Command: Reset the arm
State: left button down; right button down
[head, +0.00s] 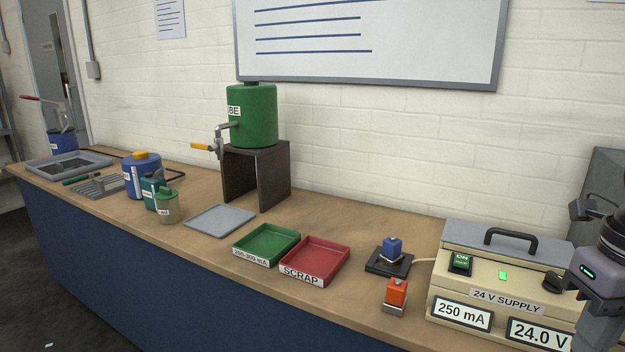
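My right arm (592,268) shows at the right edge, folded up in front of the power supply and cut off by the frame. It is a grey and dark wrist section with a small green light. Its fingertips cannot be made out, so I cannot tell whether the gripper is open or shut, and nothing is seen held. My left arm and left gripper are not in view.
The beige power supply (480,298) stands close to my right arm. Left of it are a blue-topped block (392,246), an orange-topped block (396,292), a red scrap tray (316,262) and a green tray (267,246). A green tank (256,118) stands behind.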

jog(key=w+d+f+m+t+y+p, duration=0.1)
jog(key=w+f+m+t+y, duration=0.15)
jog(key=f+m+t, duration=0.7)
jog(key=w+d+f+m+t+y+p, duration=0.1)
jog(key=f+m+t+y, duration=0.3)
jog(key=f+m, duration=0.9)
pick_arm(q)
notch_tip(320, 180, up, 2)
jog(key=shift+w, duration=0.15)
pick_arm(e)
jog(key=s+a+f+m+g+h, duration=0.3)
jog(key=s+a+f+m+h, duration=0.1)
jog(key=s+a+f+m, duration=0.5)
jog(key=a+f+m, duration=0.2)
jog(key=a+f, duration=0.1)
jog(key=f, duration=0.1)
jog(key=shift+s+a+f, duration=0.3)
jog(key=shift+s, duration=0.05)
